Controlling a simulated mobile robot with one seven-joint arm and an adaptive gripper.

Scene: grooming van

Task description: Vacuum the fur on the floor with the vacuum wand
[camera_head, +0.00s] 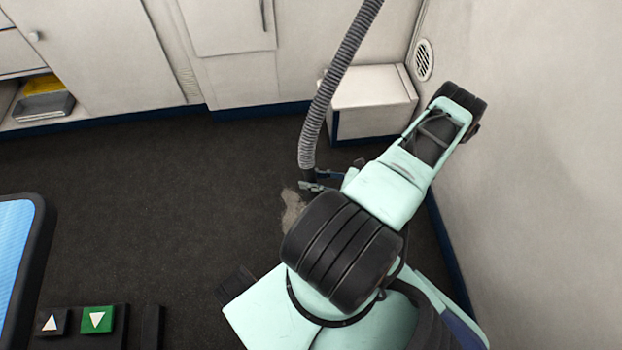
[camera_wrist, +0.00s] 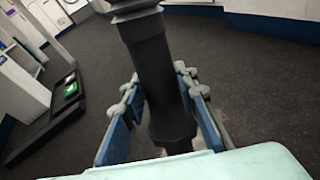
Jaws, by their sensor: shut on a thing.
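The vacuum wand (camera_wrist: 158,75) is a black tube that stands between the fingers in the wrist view. In the head view its grey ribbed hose (camera_head: 325,100) runs up out of the picture. My gripper (camera_head: 318,180) is shut on the wand, low over the floor; its blue-padded fingers flank the tube in the wrist view (camera_wrist: 160,110). A tan patch of fur (camera_head: 292,210) lies on the dark floor, just below and left of the gripper, partly hidden by my arm. The wand's lower end is hidden, so I cannot tell whether it touches the fur.
A white box (camera_head: 372,92) stands by the right wall below a round vent (camera_head: 424,60). White cabinets (camera_head: 100,50) line the back. The dark floor (camera_head: 150,190) at left is clear.

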